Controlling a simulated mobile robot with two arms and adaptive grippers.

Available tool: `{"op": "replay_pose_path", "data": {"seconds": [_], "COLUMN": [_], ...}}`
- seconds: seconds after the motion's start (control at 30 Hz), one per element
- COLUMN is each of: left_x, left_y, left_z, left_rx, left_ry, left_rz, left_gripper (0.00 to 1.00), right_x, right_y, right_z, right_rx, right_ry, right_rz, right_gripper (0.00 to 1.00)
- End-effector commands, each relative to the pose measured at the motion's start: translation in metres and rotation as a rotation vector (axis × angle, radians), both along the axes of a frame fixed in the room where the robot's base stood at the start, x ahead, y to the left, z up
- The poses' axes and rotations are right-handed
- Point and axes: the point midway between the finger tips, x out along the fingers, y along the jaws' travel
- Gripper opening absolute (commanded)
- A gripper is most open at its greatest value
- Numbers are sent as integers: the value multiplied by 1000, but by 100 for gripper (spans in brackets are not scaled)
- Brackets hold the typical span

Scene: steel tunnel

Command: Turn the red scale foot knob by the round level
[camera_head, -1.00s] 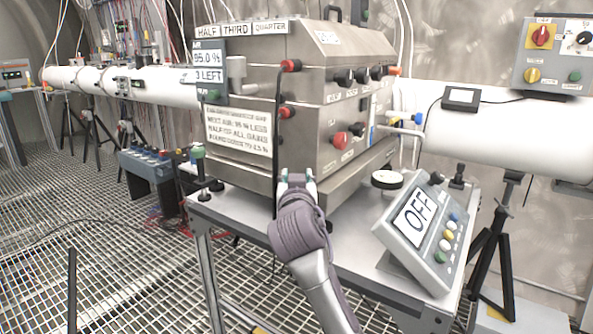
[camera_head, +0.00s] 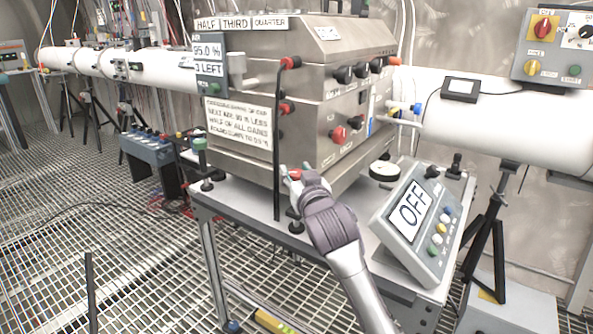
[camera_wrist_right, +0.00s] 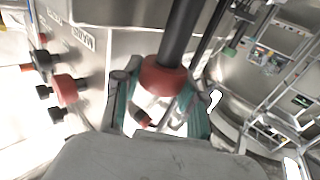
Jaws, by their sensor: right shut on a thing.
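My right gripper (camera_head: 291,174) is at the lower front corner of the steel box, with a small red part (camera_head: 295,174) between its fingertips. In the right wrist view, the fingers (camera_wrist_right: 160,105) stand on both sides of a red knob (camera_wrist_right: 163,76) at the end of a black rod (camera_wrist_right: 178,30). A smaller red and black part (camera_wrist_right: 142,118) shows behind, between the fingers. A round white disc (camera_head: 385,171) with a dark rim, perhaps the round level, lies on the table right of the gripper. My left gripper is not in view.
The steel box (camera_head: 240,125) fills the table's back. A tall black rod (camera_head: 277,150) stands just left of the gripper. An OFF panel (camera_head: 392,240) is tilted at the table's right. A black foot (camera_head: 297,227) stands on the table's front edge.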

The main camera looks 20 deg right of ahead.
Motion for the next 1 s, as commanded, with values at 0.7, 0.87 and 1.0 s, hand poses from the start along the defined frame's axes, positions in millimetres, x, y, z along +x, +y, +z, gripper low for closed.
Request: {"op": "replay_pose_path", "data": {"seconds": [0.7, 0.87, 1.0], "left_x": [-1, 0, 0], "left_y": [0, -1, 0], "left_z": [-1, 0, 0], "left_rx": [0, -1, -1], "left_ry": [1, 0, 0], "left_rz": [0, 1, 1], "left_gripper": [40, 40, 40], "right_x": [0, -3, -18], "right_y": [0, 0, 1], "right_z": [-1, -1, -1], "right_rx": [0, 0, 1], "right_ry": [2, 1, 1], "right_rz": [1, 1, 1], "right_gripper": [68, 68, 68]}}
